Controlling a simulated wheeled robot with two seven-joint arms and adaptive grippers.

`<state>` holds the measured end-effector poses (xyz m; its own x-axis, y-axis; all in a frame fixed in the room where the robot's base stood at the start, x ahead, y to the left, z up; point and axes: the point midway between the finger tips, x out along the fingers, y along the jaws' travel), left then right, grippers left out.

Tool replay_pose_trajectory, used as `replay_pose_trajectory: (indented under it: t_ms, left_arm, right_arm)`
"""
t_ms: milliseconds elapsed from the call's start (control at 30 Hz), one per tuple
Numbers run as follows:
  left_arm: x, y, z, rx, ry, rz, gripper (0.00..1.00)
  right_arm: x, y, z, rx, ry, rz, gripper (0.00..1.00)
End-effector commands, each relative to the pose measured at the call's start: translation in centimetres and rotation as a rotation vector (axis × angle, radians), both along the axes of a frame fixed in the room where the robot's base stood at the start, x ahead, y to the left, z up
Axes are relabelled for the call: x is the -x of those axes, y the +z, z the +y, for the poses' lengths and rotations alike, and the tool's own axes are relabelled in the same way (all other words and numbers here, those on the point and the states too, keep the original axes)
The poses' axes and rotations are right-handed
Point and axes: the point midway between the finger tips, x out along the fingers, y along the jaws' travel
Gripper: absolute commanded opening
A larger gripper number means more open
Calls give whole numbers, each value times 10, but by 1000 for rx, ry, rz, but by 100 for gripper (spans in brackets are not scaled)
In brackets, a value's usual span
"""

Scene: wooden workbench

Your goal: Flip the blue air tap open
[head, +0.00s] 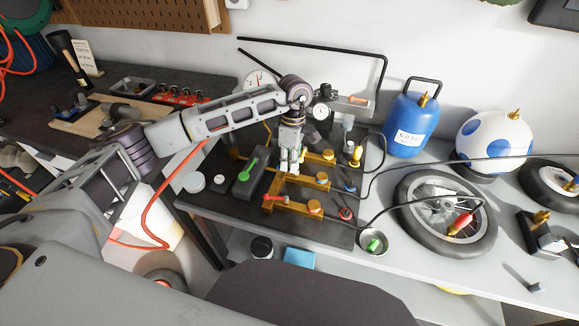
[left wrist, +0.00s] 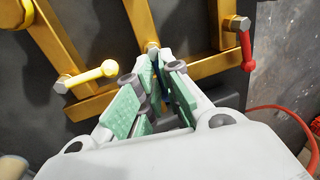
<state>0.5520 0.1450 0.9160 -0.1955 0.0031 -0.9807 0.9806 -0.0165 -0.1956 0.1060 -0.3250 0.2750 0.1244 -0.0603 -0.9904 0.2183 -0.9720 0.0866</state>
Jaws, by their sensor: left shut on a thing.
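My left gripper (head: 290,166) reaches down over the brass pipe manifold (head: 296,209) on the dark bench mat. In the left wrist view the gripper (left wrist: 160,82) is shut on the blue tap (left wrist: 165,91). Only a small dark blue part of the tap shows between the green finger pads, so its lever angle cannot be told. The manifold's brass pipes (left wrist: 198,90) lie around the fingertips. A yellow tap (left wrist: 92,74) sits left of the fingers and a red tap (left wrist: 246,47) sits right of them. The red tap (head: 275,198) shows in the head view too.
A grey box with a green lever (head: 248,170) stands left of the manifold. A blue tank (head: 410,122), a blue-spotted white ball (head: 494,141) and a spoked wheel (head: 412,205) stand to the right. Black hoses cross the bench there. A gauge (head: 321,111) is behind the gripper.

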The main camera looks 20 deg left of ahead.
Motion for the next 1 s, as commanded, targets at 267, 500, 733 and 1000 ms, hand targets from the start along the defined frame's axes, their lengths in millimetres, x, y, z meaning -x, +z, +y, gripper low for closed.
replay_pose_trajectory:
  t_ms: [267, 500, 733, 1000]
  left_arm:
    - [-1, 0, 0, 1, -35, -2, 0]
    - [-1, 0, 0, 1, -35, -2, 14]
    - [-1, 0, 0, 1, -34, -1, 31]
    - [-1, 1, 0, 0, -33, -1, 31]
  right_arm:
    - [-3, -3, -10, 11, 1, -2, 40]
    - [-4, -2, -17, 18, 2, -4, 40]
    - [-4, -3, -11, 11, 1, -6, 40]
    - [-3, -3, -3, 2, -1, -7, 40]
